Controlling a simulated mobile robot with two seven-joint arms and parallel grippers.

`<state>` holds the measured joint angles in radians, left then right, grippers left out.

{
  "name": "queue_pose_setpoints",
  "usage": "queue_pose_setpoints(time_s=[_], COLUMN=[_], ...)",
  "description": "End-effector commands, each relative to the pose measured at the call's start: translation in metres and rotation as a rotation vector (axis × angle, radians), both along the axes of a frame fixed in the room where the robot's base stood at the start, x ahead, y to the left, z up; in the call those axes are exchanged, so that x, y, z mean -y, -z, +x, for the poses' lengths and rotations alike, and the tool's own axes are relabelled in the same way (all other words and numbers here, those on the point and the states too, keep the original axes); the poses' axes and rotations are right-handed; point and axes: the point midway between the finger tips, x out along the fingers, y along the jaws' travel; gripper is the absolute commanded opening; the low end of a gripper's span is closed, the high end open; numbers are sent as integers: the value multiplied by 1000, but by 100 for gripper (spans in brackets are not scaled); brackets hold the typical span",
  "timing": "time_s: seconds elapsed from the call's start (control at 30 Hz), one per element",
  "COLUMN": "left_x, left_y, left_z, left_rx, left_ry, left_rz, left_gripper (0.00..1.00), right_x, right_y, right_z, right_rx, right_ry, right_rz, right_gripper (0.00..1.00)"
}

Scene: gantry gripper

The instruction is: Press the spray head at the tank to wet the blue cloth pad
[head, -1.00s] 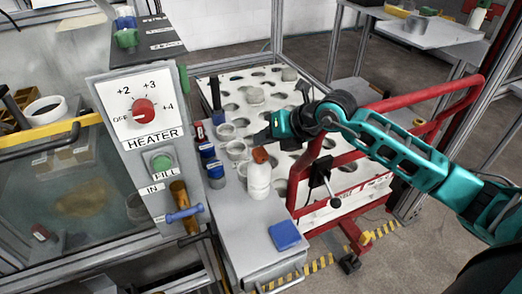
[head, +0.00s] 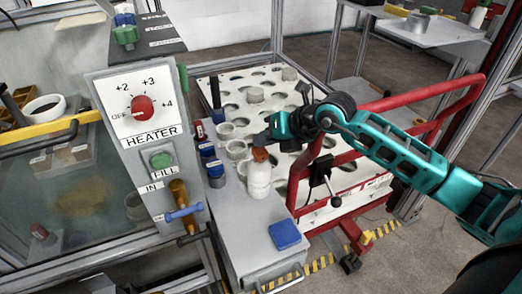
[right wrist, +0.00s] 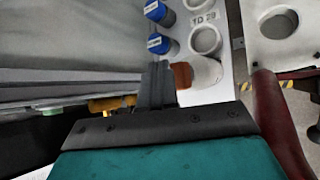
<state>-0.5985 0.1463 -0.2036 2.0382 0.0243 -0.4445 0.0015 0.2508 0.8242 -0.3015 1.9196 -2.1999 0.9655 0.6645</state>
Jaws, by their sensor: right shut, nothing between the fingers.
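The white spray bottle (head: 259,181) stands upright on the grey bench beside the tank. Its orange-brown spray head (head: 260,155) is on top. The blue cloth pad (head: 285,235) lies flat near the front of the bench. My right gripper (head: 262,140) is shut and empty, just above and behind the spray head in the head view. In the right wrist view, its closed fingers (right wrist: 157,84) are right next to the spray head (right wrist: 182,75). I cannot tell whether they touch. My left gripper is not in view.
Blue-capped jars (head: 215,170) and white cups (head: 237,150) stand behind and left of the bottle. The heater panel (head: 145,110) and blue valve handle (head: 184,212) are at left. A red-railed cart (head: 306,165) with a holed white board is at right.

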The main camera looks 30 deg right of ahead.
Motion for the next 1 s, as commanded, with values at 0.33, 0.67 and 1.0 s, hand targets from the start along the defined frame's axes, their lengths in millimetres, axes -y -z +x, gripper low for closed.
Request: queue_pose_setpoints(time_s=[0.33, 0.67, 1.0], left_x=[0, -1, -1], left_y=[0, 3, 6], left_z=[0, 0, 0], left_rx=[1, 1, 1], left_ry=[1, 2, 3], left_rz=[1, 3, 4], left_gripper=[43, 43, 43], right_x=[0, 0, 0], right_y=[0, 4, 9], right_z=[0, 0, 1], right_rx=[0, 0, 0], right_ry=[0, 0, 0], right_rz=[0, 0, 0], right_gripper=[0, 0, 0])
